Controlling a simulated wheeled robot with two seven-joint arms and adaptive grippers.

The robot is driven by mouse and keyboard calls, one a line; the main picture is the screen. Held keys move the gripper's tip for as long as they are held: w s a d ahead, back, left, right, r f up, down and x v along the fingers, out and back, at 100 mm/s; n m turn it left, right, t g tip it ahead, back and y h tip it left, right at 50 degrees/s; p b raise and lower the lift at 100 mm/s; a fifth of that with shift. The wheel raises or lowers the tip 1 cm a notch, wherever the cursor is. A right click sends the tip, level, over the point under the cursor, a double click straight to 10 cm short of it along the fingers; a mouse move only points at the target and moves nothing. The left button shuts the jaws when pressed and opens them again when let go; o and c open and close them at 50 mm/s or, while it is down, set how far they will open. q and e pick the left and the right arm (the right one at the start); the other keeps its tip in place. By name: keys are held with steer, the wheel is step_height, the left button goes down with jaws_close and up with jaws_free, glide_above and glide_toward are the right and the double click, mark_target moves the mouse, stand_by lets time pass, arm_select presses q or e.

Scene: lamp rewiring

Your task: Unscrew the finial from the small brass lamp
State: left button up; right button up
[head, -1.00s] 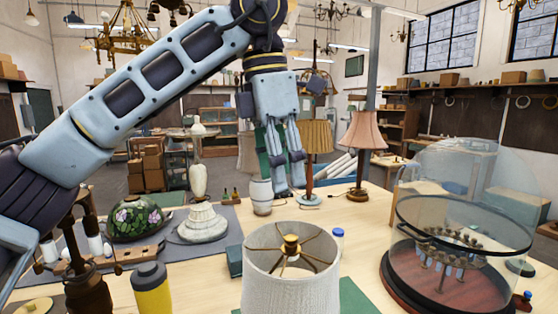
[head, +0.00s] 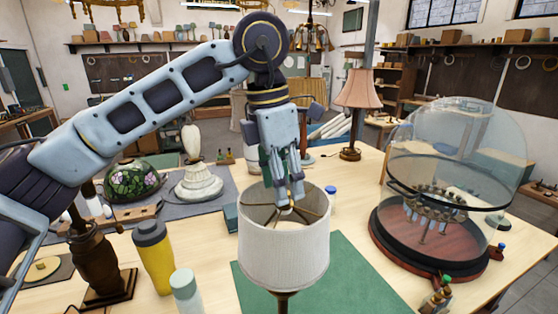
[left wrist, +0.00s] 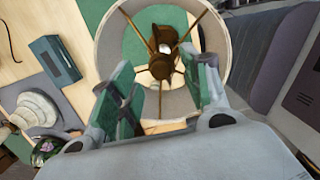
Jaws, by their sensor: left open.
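The small brass lamp stands on a green mat, with a white drum shade (head: 284,250) open at the top. My left gripper (head: 286,204) points down over the shade's opening and covers the finial and hub in the head view. In the left wrist view the shade's rim (left wrist: 232,40) surrounds brass spokes that meet at a brown-gold hub (left wrist: 161,63); I cannot clearly tell the finial from the hub. The two green-padded fingers of the left gripper (left wrist: 163,85) are apart, one on each side of the hub, with nothing held. My right gripper is not in view.
A glass dome (head: 455,150) on a dark red base stands right of the lamp. A yellow bottle (head: 154,262) and a pale bottle (head: 185,293) stand to its left. A small blue-grey box (head: 231,217) and a blue-capped jar (head: 330,192) are near the shade. The green mat (head: 350,275) is clear at right.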

arm_select(q)
steer(key=shift+d+f, duration=0.15)
steer(key=shift+f, duration=0.75)
jaws_close()
steer(key=shift+n+b, duration=0.65)
steer(key=shift+n, duration=0.65)
steer(key=shift+n+t+y+b, duration=0.35)
steer(key=shift+n+b, duration=0.6)
steer(key=shift+n, duration=1.75)
